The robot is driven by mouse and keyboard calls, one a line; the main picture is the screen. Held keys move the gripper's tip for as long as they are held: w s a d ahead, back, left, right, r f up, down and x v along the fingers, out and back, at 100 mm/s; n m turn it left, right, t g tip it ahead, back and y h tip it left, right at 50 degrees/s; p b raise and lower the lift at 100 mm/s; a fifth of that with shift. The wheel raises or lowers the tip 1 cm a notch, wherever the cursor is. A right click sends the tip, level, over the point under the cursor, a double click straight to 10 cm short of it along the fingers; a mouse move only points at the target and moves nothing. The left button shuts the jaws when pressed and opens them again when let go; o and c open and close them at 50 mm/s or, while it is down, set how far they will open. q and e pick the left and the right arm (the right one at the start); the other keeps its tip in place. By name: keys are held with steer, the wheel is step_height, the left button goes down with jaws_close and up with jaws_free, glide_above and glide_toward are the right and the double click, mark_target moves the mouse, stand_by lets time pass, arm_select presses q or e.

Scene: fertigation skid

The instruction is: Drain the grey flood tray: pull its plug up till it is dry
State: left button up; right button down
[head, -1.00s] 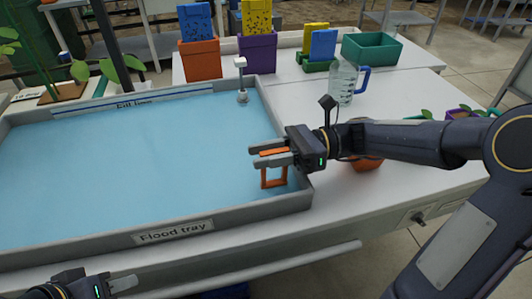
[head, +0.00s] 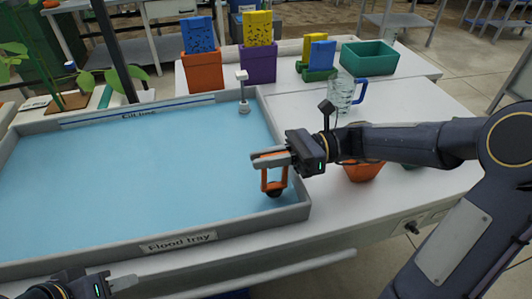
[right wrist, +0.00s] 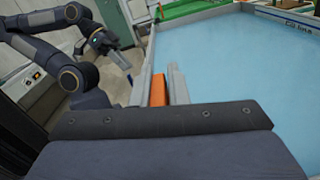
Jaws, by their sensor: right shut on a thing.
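The grey flood tray (head: 180,241) is filled with blue water (head: 130,170). My right gripper (head: 262,158) is shut on the orange handle (head: 263,180) of the plug, above the tray's right front corner. The plug's dark stopper (head: 275,192) shows below the handle; whether it is clear of the drain I cannot tell. In the right wrist view the orange handle (right wrist: 158,92) lies between the fingers. My left gripper (head: 122,283) is at the bottom left, in front of the tray; its jaw opening is unclear.
A white-topped post (head: 243,92) stands at the tray's right back corner. Orange (head: 203,72) and purple (head: 258,62) pots stand behind the tray. A clear jug (head: 342,92) with a blue handle and a green bin (head: 370,58) are on the right. An orange pot (head: 362,172) sits by my right arm.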

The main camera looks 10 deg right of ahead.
steer(key=shift+r, duration=0.2)
steer(key=c, duration=1.5)
jaws_free()
steer(key=shift+s+r, duration=0.1)
steer(key=shift+o, duration=0.2)
steer(key=shift+d, duration=0.15)
steer(key=d, duration=0.7)
steer(key=shift+d+p, duration=0.3)
steer(key=shift+p, duration=0.05)
